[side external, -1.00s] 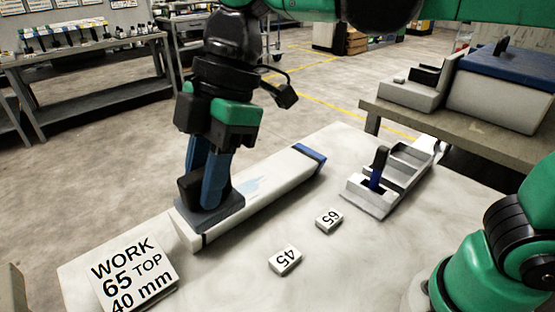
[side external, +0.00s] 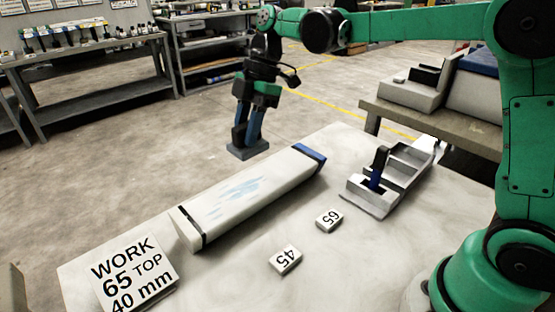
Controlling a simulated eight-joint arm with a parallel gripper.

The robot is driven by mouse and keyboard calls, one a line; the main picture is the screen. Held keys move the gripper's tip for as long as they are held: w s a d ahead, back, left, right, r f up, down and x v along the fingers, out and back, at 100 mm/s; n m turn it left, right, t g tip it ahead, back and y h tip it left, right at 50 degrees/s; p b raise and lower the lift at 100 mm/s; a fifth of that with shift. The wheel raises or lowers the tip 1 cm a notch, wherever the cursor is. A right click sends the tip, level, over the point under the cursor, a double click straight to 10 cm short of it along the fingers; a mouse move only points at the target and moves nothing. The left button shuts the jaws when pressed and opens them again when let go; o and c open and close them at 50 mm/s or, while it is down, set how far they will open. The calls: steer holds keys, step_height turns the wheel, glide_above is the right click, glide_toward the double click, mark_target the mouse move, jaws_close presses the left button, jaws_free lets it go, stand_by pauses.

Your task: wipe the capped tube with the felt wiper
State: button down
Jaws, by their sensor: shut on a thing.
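The capped tube (side external: 253,194) is a long white block lying diagonally on the pale table. It has a black band at its near left end and a blue cap (side external: 309,155) at its far right end. Pale blue smears (side external: 238,191) show on its top face. My gripper (side external: 249,122) is shut on the felt wiper (side external: 248,151), a flat blue-grey pad with a dark grip. The wiper is in the air beyond the tube's far side, apart from it.
A grey tray (side external: 409,165) holding an upright black and blue tool (side external: 378,168) stands right of the tube. A "WORK 65 TOP 40 mm" sign (side external: 133,275) stands at front left.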

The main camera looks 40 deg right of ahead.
steer(key=shift+w+d+f, duration=0.25)
steer(key=shift+d+f, duration=0.5)
steer(key=shift+f, duration=0.65)
steer(key=shift+w+d+f, duration=0.25)
steer(key=shift+d+f, duration=0.45)
steer(key=shift+f, duration=0.7)
steer(key=shift+w+d+f, duration=0.25)
steer(key=shift+d+f, duration=0.5)
steer(key=shift+f, duration=0.65)
steer(key=shift+a+f, duration=0.45)
steer(key=shift+f, duration=0.15)
steer(key=shift+a+f, duration=0.1)
steer(key=shift+a, duration=6.25)
steer(key=shift+d, duration=6.85)
step_height(320, 180, up, 8)
steer(key=shift+f, duration=0.1)
